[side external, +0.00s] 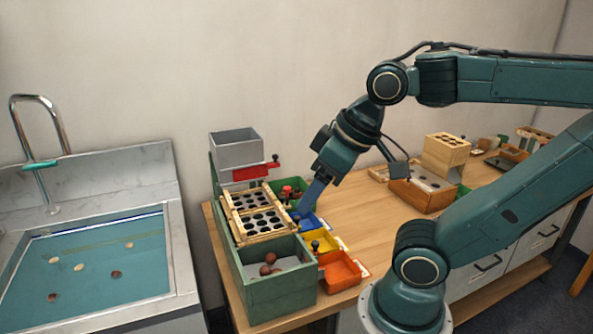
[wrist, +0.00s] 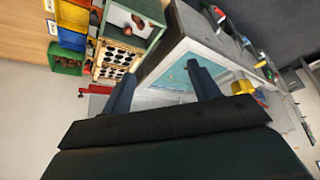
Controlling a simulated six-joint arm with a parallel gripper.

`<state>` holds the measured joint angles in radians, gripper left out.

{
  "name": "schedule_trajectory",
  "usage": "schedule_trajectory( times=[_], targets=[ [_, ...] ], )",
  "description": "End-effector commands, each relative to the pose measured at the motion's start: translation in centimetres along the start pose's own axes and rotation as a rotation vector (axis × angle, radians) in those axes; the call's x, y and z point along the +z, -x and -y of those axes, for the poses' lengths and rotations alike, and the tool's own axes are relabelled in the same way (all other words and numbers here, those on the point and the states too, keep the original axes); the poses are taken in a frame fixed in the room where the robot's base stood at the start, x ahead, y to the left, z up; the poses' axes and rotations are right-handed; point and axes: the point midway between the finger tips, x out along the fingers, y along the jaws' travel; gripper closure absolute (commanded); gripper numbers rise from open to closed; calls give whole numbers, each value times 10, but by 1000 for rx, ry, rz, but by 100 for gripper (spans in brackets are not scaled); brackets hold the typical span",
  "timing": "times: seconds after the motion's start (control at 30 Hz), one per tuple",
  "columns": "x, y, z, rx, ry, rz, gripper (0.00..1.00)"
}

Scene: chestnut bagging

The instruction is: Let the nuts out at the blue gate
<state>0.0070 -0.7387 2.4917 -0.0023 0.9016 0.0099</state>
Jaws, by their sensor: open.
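The grading stand holds slanted wooden boards with round holes (side external: 258,210), also seen in the wrist view (wrist: 116,60). A blue bin (side external: 310,222) sits at its side, between a green and a yellow bin; it also shows in the wrist view (wrist: 70,39). My gripper (side external: 307,203) is open and empty, pointing down close over the blue bin. Its two fingers stand apart in the wrist view (wrist: 161,87). I cannot tell whether it touches anything. I cannot make out the blue gate clearly; the finger covers part of that area. Several brown nuts (side external: 270,258) lie in the green end box.
A grey hopper (side external: 236,148) with a red handle (side external: 272,162) tops the stand. Yellow (side external: 322,240) and orange (side external: 340,270) bins stand nearer the front. The green bin (wrist: 66,67) holds brown nuts. A sink (side external: 95,262) is left. The table's middle is clear.

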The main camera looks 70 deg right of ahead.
Motion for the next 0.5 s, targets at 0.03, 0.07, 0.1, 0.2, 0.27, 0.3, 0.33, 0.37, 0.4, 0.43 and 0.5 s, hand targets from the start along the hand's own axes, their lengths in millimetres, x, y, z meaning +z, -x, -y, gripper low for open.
schedule_trajectory(
  times=[0.03,0.07,0.1,0.2,0.27,0.3,0.33,0.37,0.4,0.43,0.5],
  targets=[
    [-3,0,-1,3,-12,6,49],
    [-5,0,-2,4,-22,10,55],
    [-8,-1,-3,7,-38,17,63],
    [-19,-2,-8,16,-94,40,82],
    [-28,-4,-12,23,-136,56,94],
    [-34,-5,-15,28,-168,67,100],
    [-38,-6,-17,32,-193,77,100],
    [-44,-8,-20,36,-218,86,100],
    [-50,-10,-24,42,-255,99,100],
    [-55,-12,-28,47,-281,108,100],
    [-66,-16,-36,57,-345,131,100]
  ],
)
